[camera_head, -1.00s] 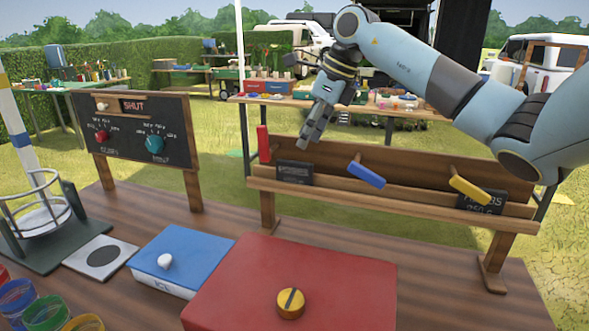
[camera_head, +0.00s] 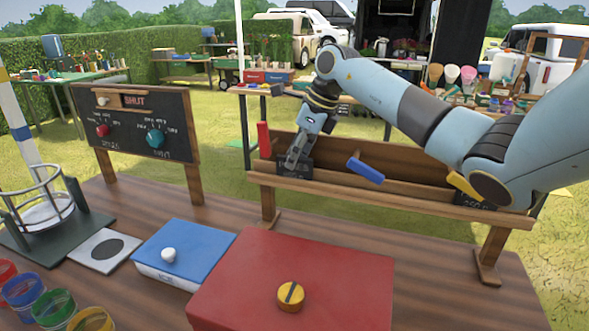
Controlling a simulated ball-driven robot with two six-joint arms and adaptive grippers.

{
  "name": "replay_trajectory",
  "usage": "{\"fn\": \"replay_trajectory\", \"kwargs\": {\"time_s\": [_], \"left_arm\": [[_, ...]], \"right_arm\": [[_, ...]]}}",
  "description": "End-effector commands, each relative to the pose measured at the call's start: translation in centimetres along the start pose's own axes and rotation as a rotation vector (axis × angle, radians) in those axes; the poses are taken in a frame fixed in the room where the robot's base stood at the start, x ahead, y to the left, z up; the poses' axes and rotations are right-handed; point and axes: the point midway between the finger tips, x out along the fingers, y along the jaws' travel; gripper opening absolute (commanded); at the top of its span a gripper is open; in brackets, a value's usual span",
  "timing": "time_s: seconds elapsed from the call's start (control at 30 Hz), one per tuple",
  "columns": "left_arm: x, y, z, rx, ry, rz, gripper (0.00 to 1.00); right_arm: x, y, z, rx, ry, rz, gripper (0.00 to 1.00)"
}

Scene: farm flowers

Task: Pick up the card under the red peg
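The red peg (camera_head: 263,140) stands upright at the left end of a wooden rack (camera_head: 375,196). A small dark card (camera_head: 299,174) sits in the rack's ledge, just right of and below the red peg. My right gripper (camera_head: 290,166) points down in front of this card, and its fingers overlap it and hide part of it. Whether the fingers are apart or closed on the card cannot be made out. A blue peg (camera_head: 366,171) and a yellow peg (camera_head: 463,186) are further right. My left gripper is out of view.
A second dark card (camera_head: 477,205) is under the yellow peg, partly behind my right arm. On the table are a red box (camera_head: 330,270), a blue box (camera_head: 200,243), paint jars and a wire holder (camera_head: 38,200). A chalkboard (camera_head: 140,128) stands left.

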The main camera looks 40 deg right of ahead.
Motion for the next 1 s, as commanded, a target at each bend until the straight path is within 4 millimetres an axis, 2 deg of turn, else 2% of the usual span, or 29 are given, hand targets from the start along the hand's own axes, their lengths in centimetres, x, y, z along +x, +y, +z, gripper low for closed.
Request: {"fn": "replay_trajectory", "kwargs": {"time_s": [0.03,0.17,0.63,0.77,0.9,1.0], "left_arm": [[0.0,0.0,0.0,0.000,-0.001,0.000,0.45],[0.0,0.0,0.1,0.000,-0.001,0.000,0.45],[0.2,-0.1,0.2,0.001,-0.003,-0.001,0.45],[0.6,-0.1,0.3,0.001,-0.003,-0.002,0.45],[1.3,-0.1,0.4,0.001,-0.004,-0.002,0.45],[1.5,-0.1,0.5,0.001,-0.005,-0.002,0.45]], "right_arm": [[0.0,0.0,0.0,0.000,0.000,0.000,0.16],[0.0,0.0,0.0,0.000,0.000,0.000,0.00],[-0.5,-0.1,0.2,0.000,-0.001,-0.002,0.00],[-1.8,-0.1,0.8,-0.001,-0.002,-0.003,0.00],[-4.0,-0.1,1.7,-0.002,-0.003,-0.004,0.00],[-5.0,1.7,1.2,-0.004,0.000,-0.003,0.00]]}}
